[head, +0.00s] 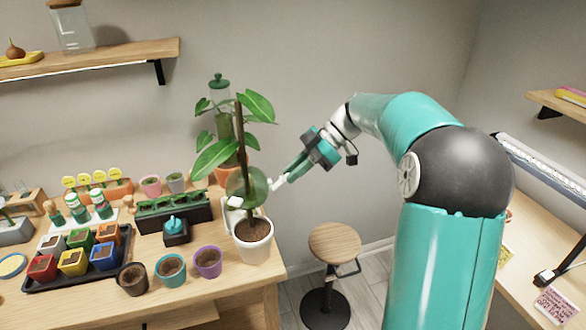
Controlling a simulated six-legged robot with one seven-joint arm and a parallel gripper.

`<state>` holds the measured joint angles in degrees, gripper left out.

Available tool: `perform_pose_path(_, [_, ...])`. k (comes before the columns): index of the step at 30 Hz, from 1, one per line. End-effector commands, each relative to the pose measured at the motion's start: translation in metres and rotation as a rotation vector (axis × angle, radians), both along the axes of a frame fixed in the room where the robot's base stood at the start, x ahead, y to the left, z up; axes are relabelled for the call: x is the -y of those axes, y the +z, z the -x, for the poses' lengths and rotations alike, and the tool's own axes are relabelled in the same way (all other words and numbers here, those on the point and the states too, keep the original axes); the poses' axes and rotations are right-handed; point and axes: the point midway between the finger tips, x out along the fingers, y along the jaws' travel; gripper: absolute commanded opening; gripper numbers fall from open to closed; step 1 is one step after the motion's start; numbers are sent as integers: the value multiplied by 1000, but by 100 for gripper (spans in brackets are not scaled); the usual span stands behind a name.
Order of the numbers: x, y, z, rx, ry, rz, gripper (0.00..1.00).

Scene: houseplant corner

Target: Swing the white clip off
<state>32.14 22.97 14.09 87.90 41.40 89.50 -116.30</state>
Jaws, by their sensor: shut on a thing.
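A potted plant with broad green leaves (215,158) and a dark upright stem stands in a white pot (252,247) near the table's right edge. A translucent green round shell (246,186) sits around the stem above the pot. A small white clip (278,185) shows at the right side of the shell, at my fingertips. My gripper (284,181) reaches in from the right, tilted down to the left, and is shut on this clip. Another white piece (235,203) shows at the shell's lower left. Whether the clip still touches the shell is too small to tell.
Small pots, including a purple one (208,261), stand left of the white pot. A black tray (78,259) holds several coloured pots. A terracotta pot with a plant is behind. A wooden stool (335,243) stands right of the table. Space above the stool is free.

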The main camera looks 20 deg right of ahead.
Motion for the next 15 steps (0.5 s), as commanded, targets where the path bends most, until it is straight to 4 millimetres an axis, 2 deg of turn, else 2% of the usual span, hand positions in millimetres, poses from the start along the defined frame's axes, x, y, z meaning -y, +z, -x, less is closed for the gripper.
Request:
perform_pose_path(13, [3,0,0,2,-7,-11,0])
perform_pose_path(14, [3,0,0,2,-7,-11,16])
perform_pose_path(15, [3,-1,0,1,-6,-11,24])
